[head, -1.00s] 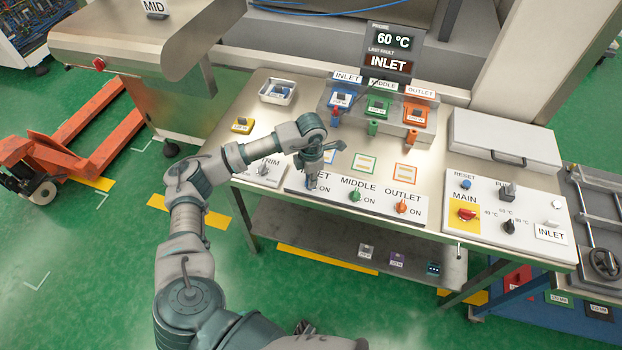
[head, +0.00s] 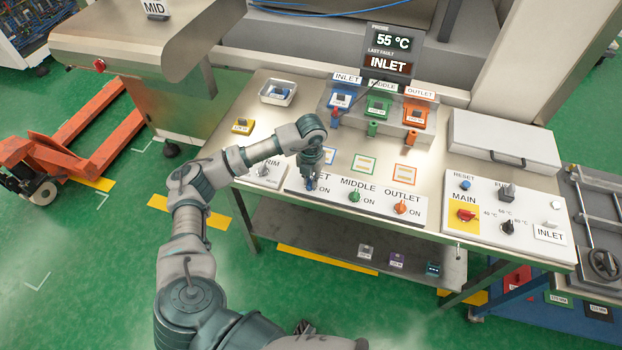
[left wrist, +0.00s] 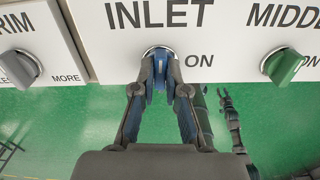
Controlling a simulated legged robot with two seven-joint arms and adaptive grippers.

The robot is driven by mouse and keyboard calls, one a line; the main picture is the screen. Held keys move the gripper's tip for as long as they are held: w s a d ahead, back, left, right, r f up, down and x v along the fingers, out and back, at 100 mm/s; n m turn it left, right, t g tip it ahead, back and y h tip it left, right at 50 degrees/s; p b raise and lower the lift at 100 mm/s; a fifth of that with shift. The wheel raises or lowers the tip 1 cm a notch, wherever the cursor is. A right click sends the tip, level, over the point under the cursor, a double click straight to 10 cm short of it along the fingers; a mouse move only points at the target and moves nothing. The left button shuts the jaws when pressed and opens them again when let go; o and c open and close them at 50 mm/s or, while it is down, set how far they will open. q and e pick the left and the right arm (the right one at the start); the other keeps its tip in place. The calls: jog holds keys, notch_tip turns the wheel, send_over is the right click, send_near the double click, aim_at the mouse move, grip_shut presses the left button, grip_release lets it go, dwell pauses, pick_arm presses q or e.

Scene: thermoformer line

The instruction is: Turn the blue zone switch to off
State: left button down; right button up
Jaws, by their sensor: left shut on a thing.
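The blue zone switch (left wrist: 159,66) sits under the INLET label on the white panel, with ON printed to its right. My left gripper (left wrist: 160,68) is shut on its handle, one finger on each side. The handle looks upright in the left wrist view, not slanted like the green one, but the fingers partly cover it. In the head view my left gripper (head: 310,184) points down at the panel and hides most of the switch. Part of another arm of mine, with a small gripper (left wrist: 226,98), shows in the left wrist view; its jaws are too small to read.
The green MIDDLE switch (head: 354,196) and orange OUTLET switch (head: 401,207) stand to the right. The TRIM knob (left wrist: 20,68) is left. The display (head: 390,52) reads 55 °C and INLET. A panel with the red MAIN switch (head: 466,215) lies further right.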

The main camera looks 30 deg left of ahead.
pick_arm(q)
jog(key=shift+w+a+r+n, duration=0.15)
jog(key=shift+r+n, duration=0.1)
jog(key=shift+n, duration=0.25)
jog(key=c, duration=1.2)
grip_release()
jog(key=shift+f, duration=0.15)
notch_tip(320, 180, up, 12)
jog(key=shift+f, duration=0.15)
